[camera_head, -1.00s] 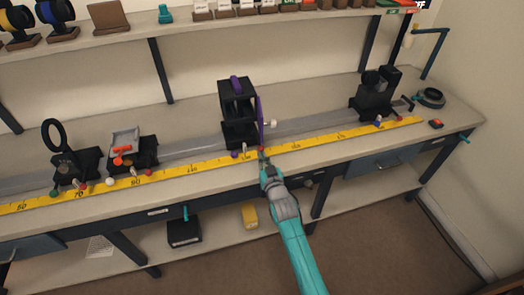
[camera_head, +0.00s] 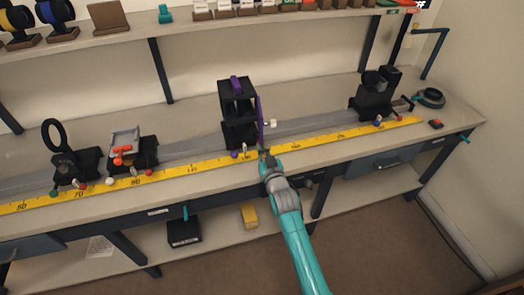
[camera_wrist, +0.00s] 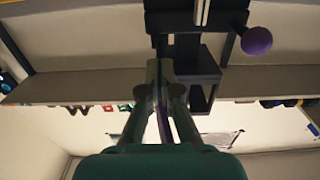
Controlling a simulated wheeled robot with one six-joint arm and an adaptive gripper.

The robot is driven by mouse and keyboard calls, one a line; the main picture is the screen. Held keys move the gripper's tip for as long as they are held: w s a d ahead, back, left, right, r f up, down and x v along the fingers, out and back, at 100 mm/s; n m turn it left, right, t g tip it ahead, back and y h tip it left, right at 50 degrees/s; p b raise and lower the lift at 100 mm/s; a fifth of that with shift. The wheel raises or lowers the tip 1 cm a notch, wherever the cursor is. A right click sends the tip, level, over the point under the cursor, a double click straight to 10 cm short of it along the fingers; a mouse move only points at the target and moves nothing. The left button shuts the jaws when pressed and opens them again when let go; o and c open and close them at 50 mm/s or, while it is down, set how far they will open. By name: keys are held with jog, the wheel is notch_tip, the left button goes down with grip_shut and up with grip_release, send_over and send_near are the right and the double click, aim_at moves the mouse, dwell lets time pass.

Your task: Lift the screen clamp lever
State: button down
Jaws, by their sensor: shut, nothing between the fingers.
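A black box-like unit (camera_head: 238,120) with a purple top piece and a purple upright plate (camera_head: 260,118) stands on the grey rail at mid-bench. Small knobs show at its front foot, among them a purple knob (camera_head: 234,154). I cannot tell for sure which part is the screen clamp lever. My gripper (camera_head: 264,153) is shut and empty at the front right foot of this unit, and covers part of it. In the wrist view, my gripper fingers (camera_wrist: 165,75) are together in front of black parts (camera_wrist: 193,62), with a purple ball knob (camera_wrist: 256,41) to the right. Contact cannot be told.
A yellow scale (camera_head: 325,140) runs along the bench in front of the rail. A ring holder (camera_head: 53,136) and a carriage with orange parts (camera_head: 125,150) stand left; a black device (camera_head: 376,98) stands right. The rail between the middle unit and that device is mostly clear.

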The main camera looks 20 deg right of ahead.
jog(key=shift+r, duration=0.35)
jog(key=s+f, duration=0.1)
jog(key=s, duration=0.6)
jog(key=shift+f, duration=0.1)
dwell(0.5)
jog(key=s+f+g, duration=0.1)
jog(key=s+f, duration=0.3)
jog(key=s, duration=0.9)
jog(key=s+f, duration=0.4)
jog(key=s, duration=0.8)
jog(key=s+r, duration=0.3)
jog(key=s, duration=0.6)
jog(key=s+r+g, duration=0.1)
jog(key=s+r, duration=0.3)
jog(key=s, duration=0.4)
jog(key=s+r+g, duration=0.1)
jog(key=s+r, duration=0.3)
jog(key=s, duration=0.5)
jog(key=shift+s, duration=0.35)
